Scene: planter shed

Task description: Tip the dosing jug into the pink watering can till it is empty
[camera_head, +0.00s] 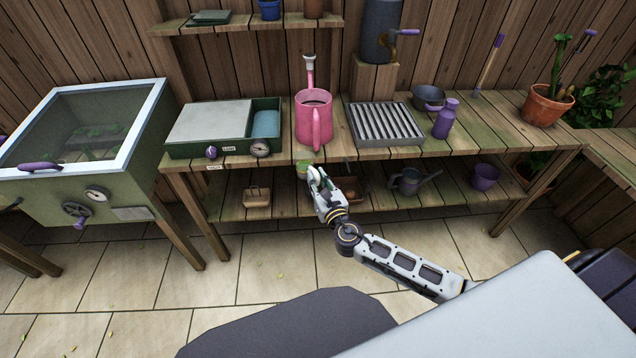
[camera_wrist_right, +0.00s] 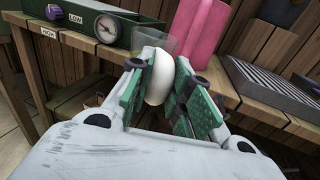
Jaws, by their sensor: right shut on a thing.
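The pink watering can (camera_head: 314,118) stands upright on the bench top near the front edge, its spout toward the back wall; its pink side also shows in the right wrist view (camera_wrist_right: 203,30). My right gripper (camera_head: 314,176) is in front of the bench edge, below and in front of the can. It is shut on the dosing jug (camera_head: 302,169), whose pale handle (camera_wrist_right: 160,76) sits between the green finger pads in the wrist view. The jug's clear body lies beyond the fingers, apart from the can in the head view. Its contents are unclear. My left gripper is not in view.
A green box with LOW and HIGH labels and a dial (camera_head: 259,149) stands left of the can. A ribbed grey tray (camera_head: 385,124) and a purple bottle (camera_head: 446,119) stand right. The lower shelf holds a grey can (camera_head: 408,181) and purple pot (camera_head: 484,177).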

